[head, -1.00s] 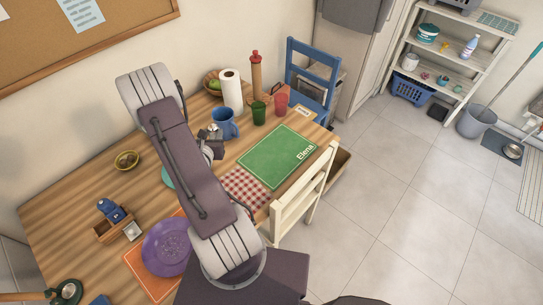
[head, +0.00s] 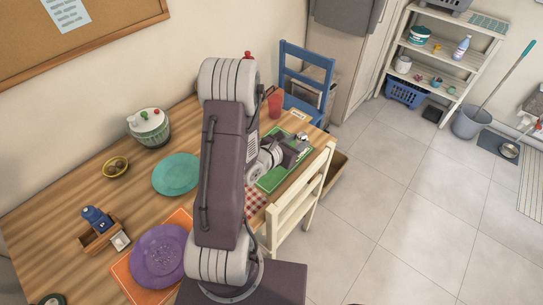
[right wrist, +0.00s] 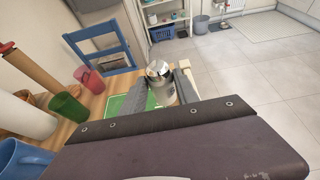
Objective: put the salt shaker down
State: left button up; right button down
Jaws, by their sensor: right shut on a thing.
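The salt shaker (right wrist: 159,73) has a shiny metal cap and a clear body. It stands between the fingers of my right gripper (right wrist: 168,88), which is shut on it. In the head view my right gripper (head: 296,147) is over the green placemat (head: 268,181), near the table's right edge, and the shaker's cap (head: 302,136) shows at its tip. The placemat also shows in the right wrist view (right wrist: 118,104), beneath the gripper. I cannot tell whether the shaker's base touches the mat. My left gripper is not in view.
A red cup (right wrist: 90,79), a green cup (right wrist: 68,107) and a blue mug (right wrist: 22,158) stand left of the gripper. A blue chair (right wrist: 102,45) is behind, a cream chair (head: 300,205) at the near side. A teal plate (head: 176,174) and purple plate (head: 158,256) lie farther left.

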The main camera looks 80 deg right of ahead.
jog(key=w+d+f+b, duration=0.1)
jog(key=w+f, duration=0.2)
jog(key=w+d+f+b, duration=0.1)
jog(key=w+d+f, duration=0.1)
jog(key=w+f, duration=0.1)
jog(key=w+d+f+b, duration=0.1)
jog(key=w+f, duration=0.3)
jog(key=shift+d+b, duration=0.3)
jog(key=shift+d+f, duration=0.1)
jog(key=shift+f, duration=0.35)
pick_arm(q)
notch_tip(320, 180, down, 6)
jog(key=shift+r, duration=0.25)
pick_arm(e)
jog(key=shift+f, duration=0.1)
jog(key=c, duration=0.9)
grip_release()
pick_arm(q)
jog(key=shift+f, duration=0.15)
